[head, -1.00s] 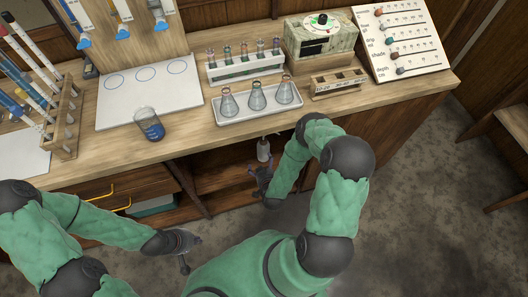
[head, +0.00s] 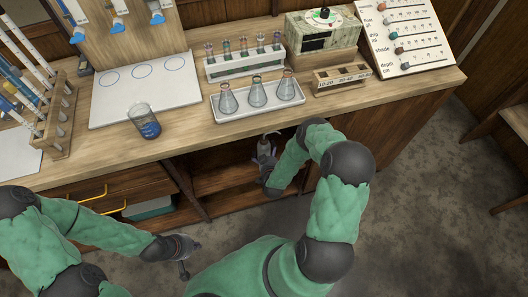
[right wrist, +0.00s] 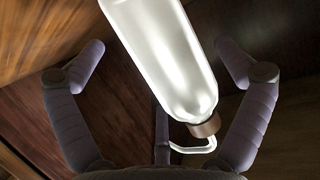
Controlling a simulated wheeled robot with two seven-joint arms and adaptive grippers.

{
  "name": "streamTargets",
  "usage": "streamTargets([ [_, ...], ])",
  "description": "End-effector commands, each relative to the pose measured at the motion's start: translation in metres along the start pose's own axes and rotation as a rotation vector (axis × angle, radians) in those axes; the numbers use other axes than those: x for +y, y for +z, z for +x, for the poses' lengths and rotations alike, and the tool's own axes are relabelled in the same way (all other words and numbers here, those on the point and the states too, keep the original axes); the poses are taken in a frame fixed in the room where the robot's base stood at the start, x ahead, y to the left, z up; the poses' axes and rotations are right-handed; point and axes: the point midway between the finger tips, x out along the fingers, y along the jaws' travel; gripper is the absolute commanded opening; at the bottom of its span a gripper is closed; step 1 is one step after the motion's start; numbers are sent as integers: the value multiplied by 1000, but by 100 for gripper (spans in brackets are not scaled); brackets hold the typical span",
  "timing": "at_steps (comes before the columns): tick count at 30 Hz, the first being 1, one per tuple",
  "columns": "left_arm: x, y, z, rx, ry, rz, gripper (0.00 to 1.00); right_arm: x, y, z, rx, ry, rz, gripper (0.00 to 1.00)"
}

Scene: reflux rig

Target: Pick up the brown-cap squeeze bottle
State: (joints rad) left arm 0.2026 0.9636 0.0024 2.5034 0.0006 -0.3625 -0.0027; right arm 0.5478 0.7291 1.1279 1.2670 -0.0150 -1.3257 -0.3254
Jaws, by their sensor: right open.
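The squeeze bottle (right wrist: 165,50) is pale and translucent, with a brown cap (right wrist: 205,126) and a bent white spout. In the right wrist view it lies slantwise between the two fingers of my right gripper (right wrist: 160,62), which are open with gaps on both sides. In the head view the bottle (head: 264,146) shows small at the open cupboard under the bench, and my right gripper (head: 266,160) is right at it, partly covering it. My left gripper (head: 184,257) is low in front of the drawers, away from the bottle; its finger opening is unclear.
The bench top (head: 185,157) overhangs the cupboard shelf (head: 225,180). On it stand a white tray (head: 238,117) with flasks, a test-tube rack (head: 240,71) and a blue-filled beaker (head: 146,124). Yellow-handled drawers (head: 95,195) lie to the left. Cupboard walls surround my right gripper.

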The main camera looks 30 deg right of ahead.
Motion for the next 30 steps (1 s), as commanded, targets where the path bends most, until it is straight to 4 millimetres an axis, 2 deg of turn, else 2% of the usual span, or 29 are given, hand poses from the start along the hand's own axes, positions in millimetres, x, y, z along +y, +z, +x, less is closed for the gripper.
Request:
streamTargets([
  [3, -4, 0, 10, 0, 0, 0, 0, 0, 2, 16, 1, 0, 0, 100],
  [6, -4, 0, 12, 0, 0, 0, 0, 0, 2, 22, -1, -1, 0, 100],
  [14, -4, 0, 11, 0, 0, 0, 0, 0, 0, 24, -1, -1, 0, 100],
  [15, -4, 0, 11, 0, 0, 0, 0, 0, 0, 23, -1, -1, 0, 89],
  [18, -4, 0, 11, 0, 0, 0, 0, 0, 0, 23, -1, -1, 0, 68],
  [30, -4, 0, 11, 0, 0, 0, 0, 0, 0, 24, 0, 0, 0, 65],
])
